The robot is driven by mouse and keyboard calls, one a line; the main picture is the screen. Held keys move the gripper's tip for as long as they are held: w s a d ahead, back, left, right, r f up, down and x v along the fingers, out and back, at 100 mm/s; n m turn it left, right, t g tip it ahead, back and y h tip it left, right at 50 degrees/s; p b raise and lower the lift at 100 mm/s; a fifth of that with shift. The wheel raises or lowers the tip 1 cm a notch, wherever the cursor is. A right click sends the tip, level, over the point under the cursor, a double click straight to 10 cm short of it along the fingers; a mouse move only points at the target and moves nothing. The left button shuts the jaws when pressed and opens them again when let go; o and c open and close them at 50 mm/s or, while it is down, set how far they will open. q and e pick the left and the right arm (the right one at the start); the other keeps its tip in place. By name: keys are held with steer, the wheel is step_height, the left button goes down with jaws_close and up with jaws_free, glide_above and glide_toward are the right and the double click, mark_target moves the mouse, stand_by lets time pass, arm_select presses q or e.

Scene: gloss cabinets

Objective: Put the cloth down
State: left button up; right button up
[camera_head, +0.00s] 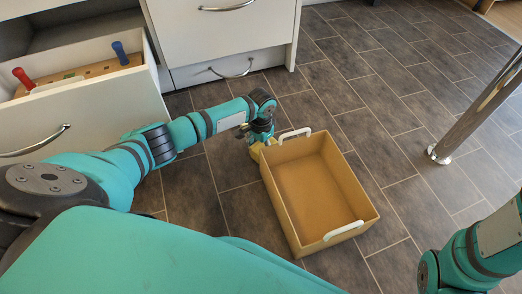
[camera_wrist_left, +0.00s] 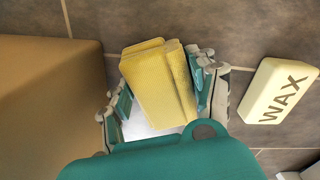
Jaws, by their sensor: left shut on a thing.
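The cloth is a folded yellow piece (camera_wrist_left: 160,90) between the fingers of my left gripper (camera_wrist_left: 160,100) in the left wrist view. My left gripper is shut on it. In the head view my left gripper (camera_head: 261,141) is at the upper left corner of a tan open box, and a small part of the cloth (camera_head: 256,151) shows beside the box wall. I cannot tell whether the cloth touches the floor. My right arm comes in at the lower right of the head view; its gripper is out of view.
The tan box (camera_head: 285,205) has white handles and looks empty, standing on the grey tiled floor (camera_head: 390,130). A cream block marked WAX (camera_wrist_left: 280,90) is right of the cloth. An open drawer (camera_head: 95,100) holds red- and blue-handled tools. A metal post (camera_head: 478,110) stands at right.

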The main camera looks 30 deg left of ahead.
arm_select(q)
steer(key=o, duration=1)
